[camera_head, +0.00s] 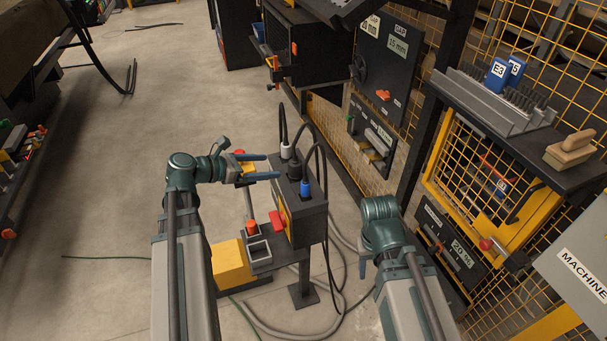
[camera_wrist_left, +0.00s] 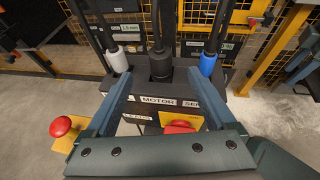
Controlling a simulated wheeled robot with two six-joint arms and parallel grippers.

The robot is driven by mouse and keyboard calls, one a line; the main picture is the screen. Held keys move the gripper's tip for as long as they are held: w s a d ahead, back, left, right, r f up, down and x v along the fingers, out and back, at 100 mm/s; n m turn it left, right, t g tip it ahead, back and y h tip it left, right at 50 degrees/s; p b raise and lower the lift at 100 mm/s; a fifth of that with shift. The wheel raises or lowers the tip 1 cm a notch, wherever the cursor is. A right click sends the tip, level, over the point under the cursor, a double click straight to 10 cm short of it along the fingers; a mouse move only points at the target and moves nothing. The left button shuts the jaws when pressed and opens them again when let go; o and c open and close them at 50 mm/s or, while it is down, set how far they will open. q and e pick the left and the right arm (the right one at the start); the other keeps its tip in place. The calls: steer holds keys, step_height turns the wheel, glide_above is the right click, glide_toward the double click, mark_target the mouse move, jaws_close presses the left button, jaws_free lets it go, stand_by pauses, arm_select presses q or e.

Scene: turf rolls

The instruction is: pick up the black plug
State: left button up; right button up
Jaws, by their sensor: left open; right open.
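The black plug (camera_head: 294,168) stands upright in the top of a dark box (camera_head: 312,222), its cable rising, between a white plug (camera_head: 286,151) and a blue plug (camera_head: 305,188). In the left wrist view the black plug (camera_wrist_left: 160,66) is centred just beyond my fingertips, with the white plug (camera_wrist_left: 118,60) left and the blue plug (camera_wrist_left: 208,64) right. My left gripper (camera_head: 276,167) is open and empty, its fingers pointing at the black plug from the left. My right gripper (camera_head: 363,268) hangs low, right of the box, mostly hidden behind its arm.
The box front carries a red switch (camera_head: 277,224) and label strips. A red button on a yellow box (camera_wrist_left: 62,127) is at lower left in the wrist view. Black cables loop over the box's right side. A yellow mesh fence and shelf (camera_head: 505,135) stand right; open floor lies left.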

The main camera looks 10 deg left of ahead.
mark_target(303, 174)
arm_select(q)
steer(key=b+x, duration=0.5)
steer(key=x, duration=0.8)
steer(key=shift+w+d+f, duration=0.1)
steer(key=shift+w+f, duration=0.1)
jaws_close()
steer(key=shift+r, duration=0.15)
step_height(303, 174, up, 10)
steer(key=p, duration=1)
